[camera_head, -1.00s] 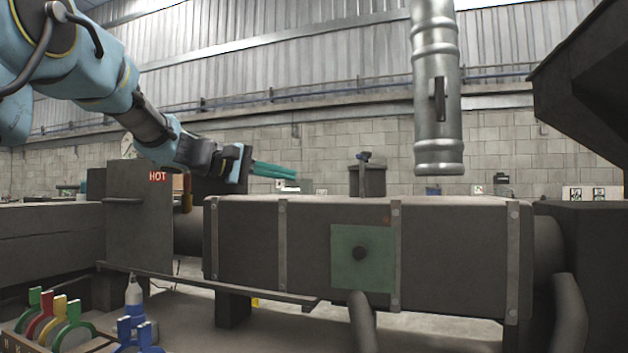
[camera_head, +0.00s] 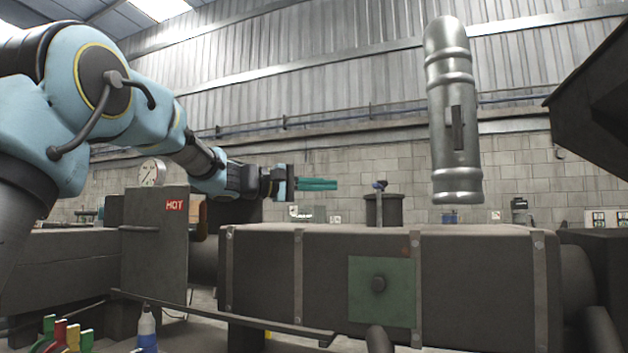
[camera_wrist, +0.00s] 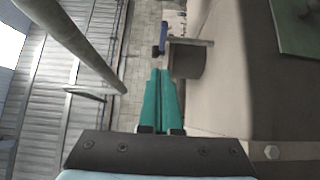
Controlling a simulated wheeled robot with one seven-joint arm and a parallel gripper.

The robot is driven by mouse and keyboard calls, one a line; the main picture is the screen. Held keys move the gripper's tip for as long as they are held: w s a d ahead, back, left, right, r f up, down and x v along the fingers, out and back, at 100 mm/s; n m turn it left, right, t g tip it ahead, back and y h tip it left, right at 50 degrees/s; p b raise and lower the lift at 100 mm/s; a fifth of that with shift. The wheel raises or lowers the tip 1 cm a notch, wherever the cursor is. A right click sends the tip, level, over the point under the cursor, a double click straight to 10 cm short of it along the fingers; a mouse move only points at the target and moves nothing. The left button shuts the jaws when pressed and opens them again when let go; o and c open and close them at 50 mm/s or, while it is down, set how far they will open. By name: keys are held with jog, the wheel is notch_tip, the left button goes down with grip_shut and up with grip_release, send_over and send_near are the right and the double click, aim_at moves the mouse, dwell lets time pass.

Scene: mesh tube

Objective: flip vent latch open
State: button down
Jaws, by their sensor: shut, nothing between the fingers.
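A short dark vent stub (camera_head: 383,211) with a flat lid stands on top of the long dark box. A small latch lever (camera_head: 379,186), dark with some blue, sits on its top. In the wrist view the stub (camera_wrist: 188,62) is just right of the fingertips, and the blue lever (camera_wrist: 163,38) with a dark end is beyond them. My gripper (camera_head: 337,184) is shut and empty, its teal fingers pointing right, left of the lever at about its height in the picture. In the wrist view my gripper (camera_wrist: 160,72) shows a gap to the lever.
A ribbed metal pipe (camera_head: 455,120) hangs right of the stub. The long box (camera_head: 270,265) with a green plate (camera_head: 382,290) runs below my gripper. A panel marked HOT (camera_head: 155,250) with a gauge (camera_head: 152,171) stands left. A dark hood (camera_head: 600,110) overhangs at right.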

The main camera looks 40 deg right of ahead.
aim_at(379, 206)
jog(key=shift+s+d+p, duration=0.4)
jog(key=shift+s+d, duration=0.3)
jog(key=shift+d, duration=0.35)
jog(key=shift+s+d+p, duration=0.35)
jog(key=shift+s+d, duration=0.4)
jog(key=shift+d, duration=0.35)
jog(key=shift+s+d+p, duration=0.4)
jog(key=shift+s+d, duration=0.3)
jog(key=shift+d, duration=0.35)
jog(key=shift+s+f+b, duration=0.15)
jog(key=shift+b, duration=0.5)
jog(key=shift+s+n+t+b, duration=0.2)
jog(key=shift+n+t+b, duration=0.4)
jog(key=shift+t+b, duration=0.55)
